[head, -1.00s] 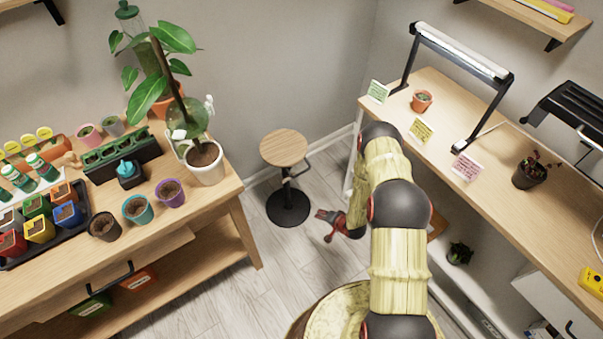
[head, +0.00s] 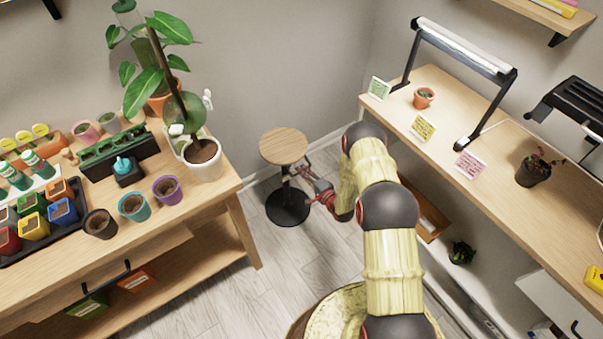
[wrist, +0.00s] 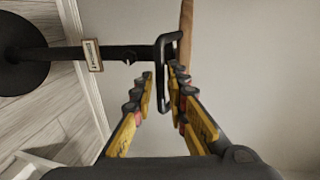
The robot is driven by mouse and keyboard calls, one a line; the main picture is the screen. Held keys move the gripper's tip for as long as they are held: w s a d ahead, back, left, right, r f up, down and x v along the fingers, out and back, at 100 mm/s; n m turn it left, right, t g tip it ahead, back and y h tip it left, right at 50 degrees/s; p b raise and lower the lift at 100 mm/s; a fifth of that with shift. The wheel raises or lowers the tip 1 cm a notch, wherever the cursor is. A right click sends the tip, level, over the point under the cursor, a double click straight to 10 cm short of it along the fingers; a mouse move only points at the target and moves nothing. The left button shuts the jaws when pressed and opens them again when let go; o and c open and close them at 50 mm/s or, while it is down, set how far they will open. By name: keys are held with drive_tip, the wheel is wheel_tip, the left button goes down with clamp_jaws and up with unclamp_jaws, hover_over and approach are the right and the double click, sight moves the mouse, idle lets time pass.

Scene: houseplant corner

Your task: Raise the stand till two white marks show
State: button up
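The stand has a round wooden top (head: 284,145), a black column and a round black base (head: 288,209) on the floor. In the wrist view it lies sideways, with its base (wrist: 20,60) at left and the edge of its top (wrist: 186,35) at upper right. A black loop handle (wrist: 161,60) sits just under the top. My gripper (head: 311,176) is beside the stand, and its fingers (wrist: 162,74) are apart with the handle's bar between them. A small pale-framed plate (wrist: 92,55) is on the column. I cannot make out white marks on the column.
A wooden bench (head: 226,180) with pots and a tall plant stands left of the stand. A long shelf desk (head: 420,85) with a lamp and cards is at right. The wall is close behind. Bare floor (head: 235,290) lies in front.

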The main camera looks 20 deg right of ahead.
drive_tip(key=shift+w+a+f, duration=0.1)
drive_tip(key=shift+w+a, duration=0.1)
drive_tip(key=shift+w, duration=0.4)
clamp_jaws()
idle(0.4)
